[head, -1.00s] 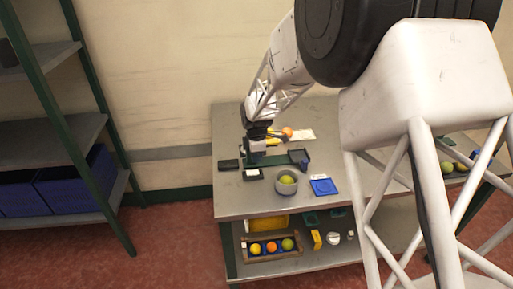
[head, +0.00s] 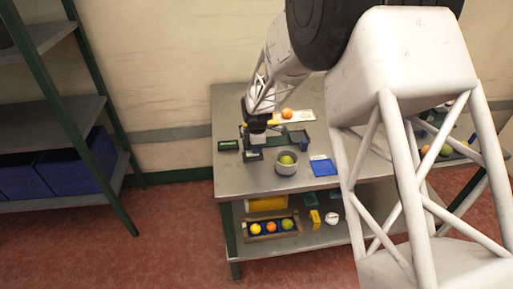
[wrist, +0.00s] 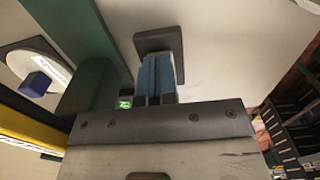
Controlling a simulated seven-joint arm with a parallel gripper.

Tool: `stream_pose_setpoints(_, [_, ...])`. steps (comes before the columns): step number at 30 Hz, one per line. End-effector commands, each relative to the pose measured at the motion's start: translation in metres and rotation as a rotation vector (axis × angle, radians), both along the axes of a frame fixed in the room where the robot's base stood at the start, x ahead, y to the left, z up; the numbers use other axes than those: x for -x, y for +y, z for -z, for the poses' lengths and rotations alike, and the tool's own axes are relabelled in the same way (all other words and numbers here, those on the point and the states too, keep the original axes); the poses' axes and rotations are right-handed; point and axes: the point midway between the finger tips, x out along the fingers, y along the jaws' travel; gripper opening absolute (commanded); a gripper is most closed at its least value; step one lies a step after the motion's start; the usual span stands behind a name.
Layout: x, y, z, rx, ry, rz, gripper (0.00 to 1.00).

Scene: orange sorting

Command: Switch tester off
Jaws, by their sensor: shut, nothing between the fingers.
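What looks like the tester is a small dark box (head: 228,145) with a green-lit face on the worktable's left side. Beside it on the right is a small dark-edged pad (head: 255,156), partly hidden by my gripper. I cannot tell whether the box and pad are one device. My gripper (head: 253,151) points down over the pad, shut and empty. In the wrist view its bluish fingers (wrist: 157,78) are together, in front of a dark square plate (wrist: 160,42). A small green light (wrist: 125,103) shows left of the fingers. Contact cannot be made out.
A grey bowl (head: 286,168) holding a greenish fruit stands to the right, near a blue tray (head: 323,167). A dark green tray (head: 298,138) and an orange fruit (head: 287,113) lie behind. A fruit crate (head: 272,238) sits on the lower shelf.

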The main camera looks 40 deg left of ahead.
Motion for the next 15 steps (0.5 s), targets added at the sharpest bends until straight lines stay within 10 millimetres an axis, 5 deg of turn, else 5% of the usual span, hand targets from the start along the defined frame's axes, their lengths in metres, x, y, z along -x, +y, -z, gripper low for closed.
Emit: stream_pose_setpoints(15, [0.0,-0.008,0.02,0.013,0.009,0.001,0.0])
